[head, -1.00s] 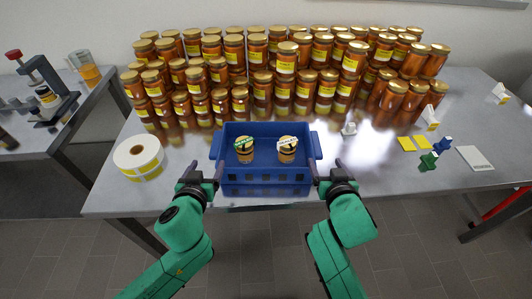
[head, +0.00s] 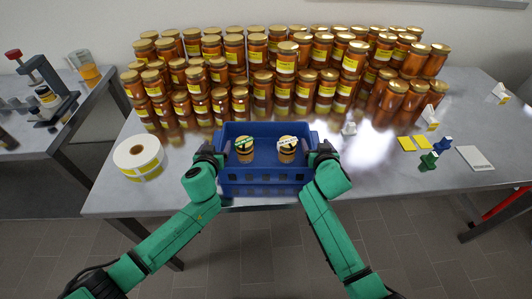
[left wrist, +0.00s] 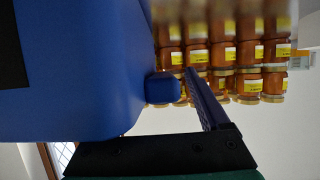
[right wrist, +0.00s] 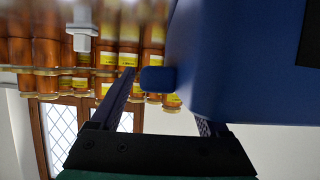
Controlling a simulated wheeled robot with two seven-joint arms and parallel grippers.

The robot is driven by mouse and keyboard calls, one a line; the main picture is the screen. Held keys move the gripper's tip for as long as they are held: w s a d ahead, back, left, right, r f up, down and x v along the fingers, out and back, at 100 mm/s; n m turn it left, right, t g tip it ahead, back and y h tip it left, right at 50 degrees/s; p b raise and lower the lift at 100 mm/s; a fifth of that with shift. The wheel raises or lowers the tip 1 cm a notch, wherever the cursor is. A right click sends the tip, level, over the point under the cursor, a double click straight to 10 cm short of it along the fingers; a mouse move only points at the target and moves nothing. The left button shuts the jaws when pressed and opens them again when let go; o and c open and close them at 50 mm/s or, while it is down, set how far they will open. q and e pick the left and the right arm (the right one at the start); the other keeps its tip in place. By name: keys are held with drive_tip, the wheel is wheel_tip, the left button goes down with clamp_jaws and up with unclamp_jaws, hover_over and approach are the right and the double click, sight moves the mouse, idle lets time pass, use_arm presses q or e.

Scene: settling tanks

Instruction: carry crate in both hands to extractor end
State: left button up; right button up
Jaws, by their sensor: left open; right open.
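The blue crate (head: 265,190) stands on the grey table near its front edge, with two small jars (head: 245,150) (head: 287,149) inside. My left gripper (head: 222,150) is at the crate's left end and my right gripper (head: 318,150) at its right end. Both are open. In the left wrist view, the crate's side lug (left wrist: 163,88) is beside one finger; the other finger is hidden by the crate. In the right wrist view, the other lug (right wrist: 157,79) lies between the fingers, one partly hidden behind the crate wall.
Rows of stacked honey jars (head: 285,65) fill the table behind the crate. A label roll (head: 138,156) lies to the left. Yellow cards (head: 406,144), a green stamp (head: 429,161) and a white pad (head: 474,158) lie to the right. A side table (head: 50,140) stands at left.

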use_arm(q)
drive_tip(key=shift+w+f, duration=0.15)
drive_tip(key=shift+w, duration=0.3)
use_arm(e)
drive_tip(key=shift+w+f, duration=0.2)
drive_tip(key=shift+w, duration=0.25)
use_arm(q)
drive_tip(key=shift+s, duration=0.1)
use_arm(e)
drive_tip(key=shift+r, duration=0.1)
use_arm(q)
drive_tip(key=c, duration=0.3)
use_arm(e)
drive_tip(key=shift+s, duration=0.1)
drive_tip(key=c, duration=0.3)
use_arm(q)
clamp_jaws()
use_arm(e)
clamp_jaws()
